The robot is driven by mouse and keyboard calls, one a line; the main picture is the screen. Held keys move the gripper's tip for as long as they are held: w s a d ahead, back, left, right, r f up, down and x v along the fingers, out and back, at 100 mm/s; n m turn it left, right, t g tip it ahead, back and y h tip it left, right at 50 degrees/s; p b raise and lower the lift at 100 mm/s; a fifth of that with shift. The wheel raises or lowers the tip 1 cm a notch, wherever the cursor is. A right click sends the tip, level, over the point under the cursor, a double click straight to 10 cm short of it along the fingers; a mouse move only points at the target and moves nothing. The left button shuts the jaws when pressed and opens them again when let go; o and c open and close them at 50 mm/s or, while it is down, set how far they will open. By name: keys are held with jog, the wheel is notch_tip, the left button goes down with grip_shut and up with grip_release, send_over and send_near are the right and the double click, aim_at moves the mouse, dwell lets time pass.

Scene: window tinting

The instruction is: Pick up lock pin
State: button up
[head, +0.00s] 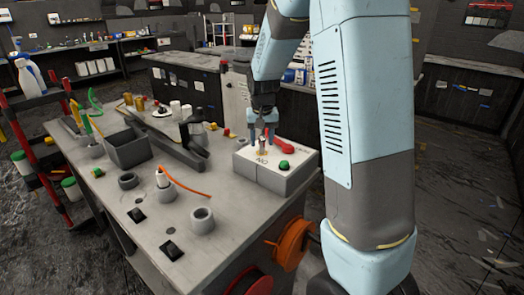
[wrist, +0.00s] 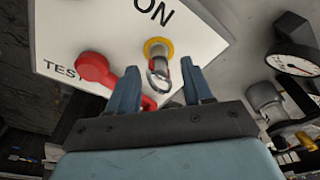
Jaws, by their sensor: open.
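The lock pin (wrist: 158,78) is a small metal pin with a ring end, standing in a yellow collar (wrist: 158,46) on the white-topped panel box. In the head view the panel box (head: 276,176) sits at the right end of the bench. My gripper (head: 262,138) is over the box, pointing down, with its blue fingers apart. In the wrist view the pin's ring shows between the two fingertips, with space on both sides. No contact shows. The pin's lower part is hidden in the collar.
A red handle (wrist: 95,70) lies close by the pin, near the TEST marking and partly behind one finger. A green button (head: 284,164) is at the box's front. A dial gauge (wrist: 292,60) stands beyond the panel. Cups, a grey bin (head: 128,152) and tools occupy the bench's left.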

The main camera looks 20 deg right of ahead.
jog(key=shift+w+f, duration=0.15)
jog(key=shift+f, duration=0.9)
jog(key=shift+c, duration=0.4)
grip_shut()
